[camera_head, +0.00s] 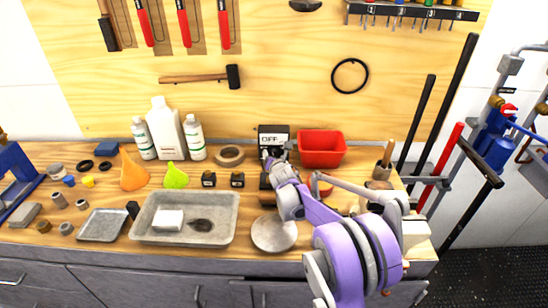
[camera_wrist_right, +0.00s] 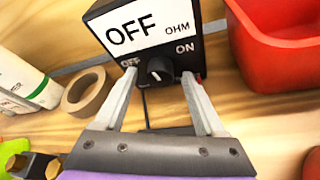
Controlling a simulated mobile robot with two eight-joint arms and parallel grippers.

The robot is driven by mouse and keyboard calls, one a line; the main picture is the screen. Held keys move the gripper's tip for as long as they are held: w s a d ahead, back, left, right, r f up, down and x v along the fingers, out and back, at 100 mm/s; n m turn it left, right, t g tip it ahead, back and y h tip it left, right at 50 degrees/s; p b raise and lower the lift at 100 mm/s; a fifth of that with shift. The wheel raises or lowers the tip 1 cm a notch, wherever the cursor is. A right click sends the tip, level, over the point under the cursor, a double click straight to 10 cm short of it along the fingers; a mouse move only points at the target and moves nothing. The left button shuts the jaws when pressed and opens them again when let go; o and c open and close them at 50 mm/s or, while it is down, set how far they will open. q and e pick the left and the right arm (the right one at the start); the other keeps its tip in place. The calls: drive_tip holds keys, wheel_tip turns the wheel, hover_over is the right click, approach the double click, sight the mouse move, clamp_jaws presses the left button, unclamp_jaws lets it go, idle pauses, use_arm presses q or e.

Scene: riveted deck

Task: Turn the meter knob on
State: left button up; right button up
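The meter (camera_head: 273,135) is a black box with a white display reading OFF, standing at the back of the workbench. In the right wrist view the meter (camera_wrist_right: 145,30) fills the top middle, with OFF and ON labels beside its round black knob (camera_wrist_right: 159,70). The knob's white mark points up and left towards the OFF label. My right gripper (camera_wrist_right: 158,80) is open, with one finger on each side of the knob and a gap visible to each side. In the head view my right gripper (camera_head: 278,158) is just in front of the meter. My left gripper does not show.
A red bin (camera_head: 322,148) stands close to the right of the meter, and a tape roll (camera_head: 229,155) lies to its left. White bottles (camera_head: 166,128) stand further left. A grey tray (camera_head: 185,238) and a round plate (camera_head: 273,233) lie towards the front.

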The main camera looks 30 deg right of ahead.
drive_tip(key=v, duration=1.1)
drive_tip(key=shift+w+f, duration=0.1)
